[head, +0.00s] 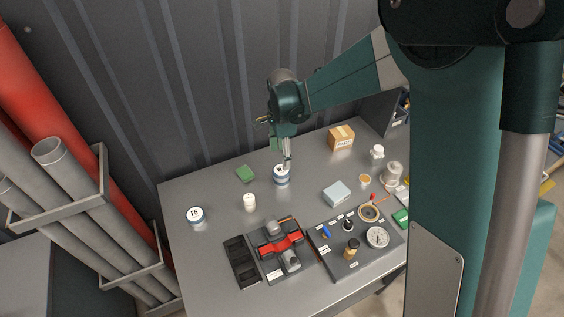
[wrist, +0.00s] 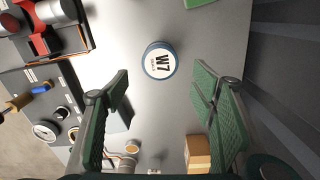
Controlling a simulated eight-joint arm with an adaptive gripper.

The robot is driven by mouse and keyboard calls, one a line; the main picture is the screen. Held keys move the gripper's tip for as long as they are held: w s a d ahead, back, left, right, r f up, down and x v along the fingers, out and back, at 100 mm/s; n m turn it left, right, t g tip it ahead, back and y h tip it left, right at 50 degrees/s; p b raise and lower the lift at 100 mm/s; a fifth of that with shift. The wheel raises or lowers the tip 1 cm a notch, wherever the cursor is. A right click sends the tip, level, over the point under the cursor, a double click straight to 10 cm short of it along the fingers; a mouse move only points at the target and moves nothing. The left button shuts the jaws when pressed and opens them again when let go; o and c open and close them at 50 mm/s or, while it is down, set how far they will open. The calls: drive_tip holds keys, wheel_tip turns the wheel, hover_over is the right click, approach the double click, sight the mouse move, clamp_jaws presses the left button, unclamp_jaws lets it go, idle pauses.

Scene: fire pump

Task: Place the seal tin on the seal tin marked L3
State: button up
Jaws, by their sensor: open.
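A round tin with a white lid marked W7 and a blue rim (wrist: 160,61) shows in the wrist view, between and beyond my fingers. In the head view a blue-and-white banded tin (head: 281,177) stands on the table directly under my gripper (head: 286,160). I cannot tell whether it is one tin or two stacked. My gripper (wrist: 174,90) is open, its green pads apart on either side, with nothing held. A second blue-and-white tin (head: 196,215) stands at the table's left; its mark is too small to read surely. No mark L3 is clearly legible.
A white container (head: 249,202) and a green block (head: 245,174) stand nearby. A cardboard box (head: 341,138) is behind right, a pale box (head: 336,194) to the right. A black tray (head: 241,262), red tool (head: 281,243) and parts board (head: 355,245) fill the front. The left table is mostly clear.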

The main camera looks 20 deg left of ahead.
drive_tip(key=shift+r, duration=1.6)
drive_tip(key=shift+d, duration=0.1)
drive_tip(key=s+d+r+n+t, duration=0.1)
drive_tip(key=s+d+r+n, duration=0.1)
drive_tip(key=d+r, duration=0.55)
drive_tip(key=s+d+r+n+t+y, duration=0.15)
drive_tip(key=d+r, duration=0.25)
drive_tip(key=d, duration=0.6)
drive_tip(key=s+d+r+n+t+h, duration=0.1)
drive_tip(key=s+d+r, duration=0.2)
drive_tip(key=d+r, duration=0.35)
drive_tip(key=s+d+n+t, duration=0.2)
drive_tip(key=s+d+n, duration=0.1)
drive_tip(key=s+d, duration=0.6)
drive_tip(key=s+d+n+t, duration=0.1)
drive_tip(key=s+d+n, duration=0.2)
drive_tip(key=s+d, duration=0.5)
drive_tip(key=shift+s+d+f+t, duration=0.2)
drive_tip(key=shift+s+d+t, duration=0.15)
drive_tip(key=shift+d, duration=2.3)
